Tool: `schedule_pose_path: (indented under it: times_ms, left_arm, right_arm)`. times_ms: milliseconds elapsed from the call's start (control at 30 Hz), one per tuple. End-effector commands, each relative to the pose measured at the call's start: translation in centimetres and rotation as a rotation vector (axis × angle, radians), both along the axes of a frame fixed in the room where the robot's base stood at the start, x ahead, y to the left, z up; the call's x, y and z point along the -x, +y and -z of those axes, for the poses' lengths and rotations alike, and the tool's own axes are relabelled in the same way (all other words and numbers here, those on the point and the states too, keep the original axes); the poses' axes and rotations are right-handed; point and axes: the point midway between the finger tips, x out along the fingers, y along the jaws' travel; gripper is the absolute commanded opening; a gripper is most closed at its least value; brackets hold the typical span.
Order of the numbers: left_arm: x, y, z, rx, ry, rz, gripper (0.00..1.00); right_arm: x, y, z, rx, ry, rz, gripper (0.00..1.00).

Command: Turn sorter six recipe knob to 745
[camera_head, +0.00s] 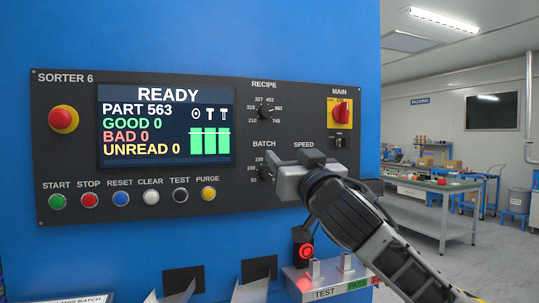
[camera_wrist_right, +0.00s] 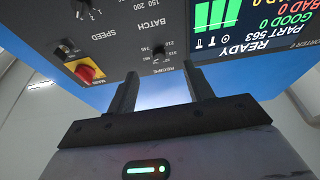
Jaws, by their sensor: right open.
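The recipe knob (camera_head: 266,111) is a small black knob under the RECIPE label, with numbers around it including 745 at its lower right. Its pointer setting is too small to read surely. It also shows in the right wrist view (camera_wrist_right: 158,53), where the panel appears upside down. My right gripper (camera_head: 289,167) is open and empty, below and slightly right of the recipe knob, in front of the BATCH and SPEED area. In the wrist view its two fingers (camera_wrist_right: 163,85) stand apart, with the knob between and beyond their tips, not touching. My left gripper is not visible.
The screen (camera_head: 165,125) reads READY, PART 563. A red emergency button (camera_head: 63,118), a row of coloured buttons and a red MAIN switch (camera_head: 342,110) are on the panel. The batch knob (camera_head: 265,172) is close to my gripper, which hides the speed knob. A test box (camera_head: 330,280) stands below.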

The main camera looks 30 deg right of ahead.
Motion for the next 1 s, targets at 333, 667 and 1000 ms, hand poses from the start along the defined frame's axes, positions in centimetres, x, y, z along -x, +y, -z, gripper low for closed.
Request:
schedule_pose_path:
  times_ms: [333, 667, 1000]
  left_arm:
    - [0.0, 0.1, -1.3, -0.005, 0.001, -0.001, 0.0]
    - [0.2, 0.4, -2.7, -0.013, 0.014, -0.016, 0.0]
    - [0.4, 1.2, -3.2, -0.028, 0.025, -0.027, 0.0]
  right_arm:
    - [-1.6, -1.4, -4.6, -0.007, -0.072, 0.003, 0.52]
    - [-8.0, -3.0, -7.5, -0.006, -0.072, 0.005, 0.52]
    - [-12.7, -4.1, -9.1, -0.006, -0.071, 0.004, 0.52]
